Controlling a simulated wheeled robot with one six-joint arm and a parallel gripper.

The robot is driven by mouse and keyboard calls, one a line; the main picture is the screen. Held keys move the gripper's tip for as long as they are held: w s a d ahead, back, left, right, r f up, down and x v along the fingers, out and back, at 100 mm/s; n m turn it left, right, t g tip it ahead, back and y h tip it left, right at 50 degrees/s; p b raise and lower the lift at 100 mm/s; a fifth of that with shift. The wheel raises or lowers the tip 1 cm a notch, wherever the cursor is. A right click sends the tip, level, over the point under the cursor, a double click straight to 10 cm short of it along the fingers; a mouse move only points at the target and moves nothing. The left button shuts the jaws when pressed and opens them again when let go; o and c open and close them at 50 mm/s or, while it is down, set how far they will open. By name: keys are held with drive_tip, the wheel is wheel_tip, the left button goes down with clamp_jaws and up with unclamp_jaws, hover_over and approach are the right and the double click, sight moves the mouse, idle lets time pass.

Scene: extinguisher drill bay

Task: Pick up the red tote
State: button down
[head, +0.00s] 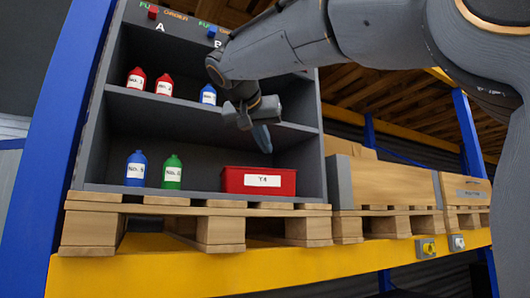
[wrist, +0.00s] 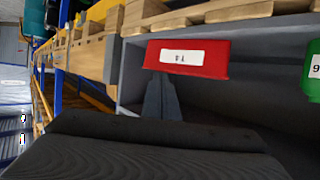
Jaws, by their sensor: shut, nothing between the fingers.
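The red tote (head: 236,183) sits on the bottom shelf of the grey cabinet, at its right end, with a white label on its front. In the wrist view, which looks upside down, the tote (wrist: 216,62) is at top centre. My gripper (head: 265,146) hangs in front of the cabinet, just above the tote in the picture. It is shut and empty, and its fingers (wrist: 160,98) point at the tote in the wrist view. Any gap between fingertips and tote is hard to judge. The inside of the tote is hidden.
A green bottle (head: 172,173) and a blue bottle (head: 135,170) stand left of the tote. Two red bottles and a blue one (head: 208,95) stand on the shelf above. The cabinet (head: 88,150) rests on a wooden pallet (head: 180,208); boxes (head: 380,182) stand to the right.

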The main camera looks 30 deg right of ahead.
drive_tip(key=c, duration=2.3)
unclamp_jaws()
drive_tip(key=o, duration=0.4)
wheel_tip(320, 180, down, 8)
drive_tip(key=w+a+n+y, duration=0.1)
drive_tip(key=w, duration=0.1)
drive_tip(key=shift+w+a+n+g, duration=0.25)
drive_tip(key=shift+w+n+g, duration=0.1)
drive_tip(key=shift+n+g, duration=0.05)
drive_tip(key=a+f+n+g+y, duration=0.2)
drive_tip(key=f, duration=1.4)
drive_tip(key=a+f+n+g+y, duration=0.2)
drive_tip(key=a+f+n, duration=0.1)
drive_tip(key=f, duration=1.2)
drive_tip(key=s+a+f+g+y, duration=0.2)
drive_tip(key=s+f, duration=0.9)
drive_tip(key=f, duration=0.4)
drive_tip(key=s+a+f+n+g+y, duration=0.1)
drive_tip(key=s+a+f+g+y, duration=0.1)
drive_tip(key=s+f, duration=1)
wheel_tip(320, 180, down, 3)
drive_tip(key=shift+a+g, duration=0.2)
drive_tip(key=shift+g, duration=0.6)
